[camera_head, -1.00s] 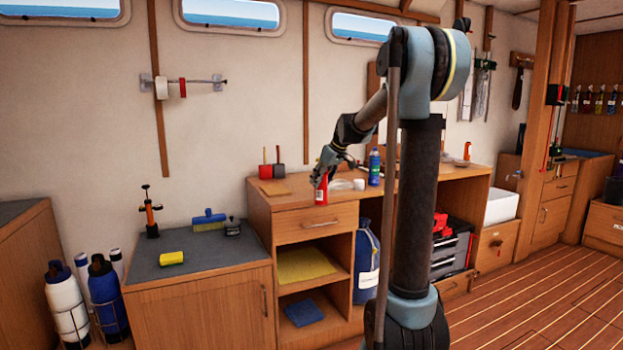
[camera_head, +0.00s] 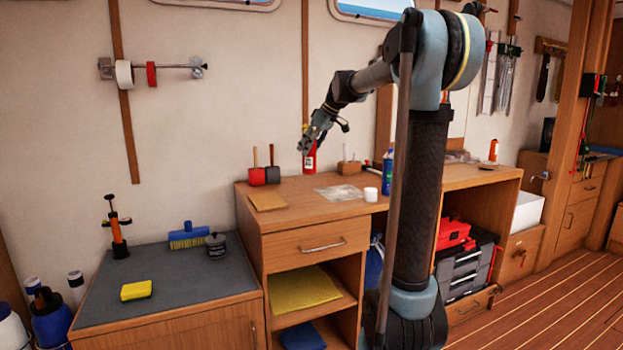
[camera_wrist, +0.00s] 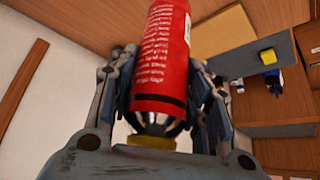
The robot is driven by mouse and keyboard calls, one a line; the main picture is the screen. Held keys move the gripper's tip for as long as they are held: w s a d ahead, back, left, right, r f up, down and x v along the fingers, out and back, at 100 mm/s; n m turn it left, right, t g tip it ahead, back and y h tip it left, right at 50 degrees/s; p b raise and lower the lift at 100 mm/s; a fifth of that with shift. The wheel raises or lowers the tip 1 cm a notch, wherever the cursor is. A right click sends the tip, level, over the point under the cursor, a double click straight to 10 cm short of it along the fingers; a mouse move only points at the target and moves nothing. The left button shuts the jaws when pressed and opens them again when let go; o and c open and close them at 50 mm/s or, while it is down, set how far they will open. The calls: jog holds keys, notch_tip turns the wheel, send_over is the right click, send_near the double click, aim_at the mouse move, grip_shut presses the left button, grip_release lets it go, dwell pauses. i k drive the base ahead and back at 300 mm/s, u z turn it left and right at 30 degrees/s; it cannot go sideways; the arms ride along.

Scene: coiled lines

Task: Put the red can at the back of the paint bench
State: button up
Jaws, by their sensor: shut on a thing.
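The red can (camera_head: 310,164) is a slim red cylinder with white lettering. My gripper (camera_head: 307,147) is shut on its upper end, above the back part of the wooden bench (camera_head: 290,220). In the wrist view the red can (camera_wrist: 160,50) sits between the fingers of my gripper (camera_wrist: 160,105), with a yellow piece at its near end. Whether the can's base touches the benchtop is hard to tell. A grey-topped bench (camera_head: 170,275) stands to the left. I cannot tell by looks which one is the paint bench.
Red and dark mallets (camera_head: 265,174), a wooden mallet (camera_head: 349,166), a clear bag (camera_head: 339,192), a white cup (camera_head: 370,194) and a blue can (camera_head: 388,175) occupy the wooden bench. The grey top holds a blue brush (camera_head: 188,236), dark pot (camera_head: 216,245) and yellow sponge (camera_head: 136,290).

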aim_at(309, 178)
jog(key=i, duration=1)
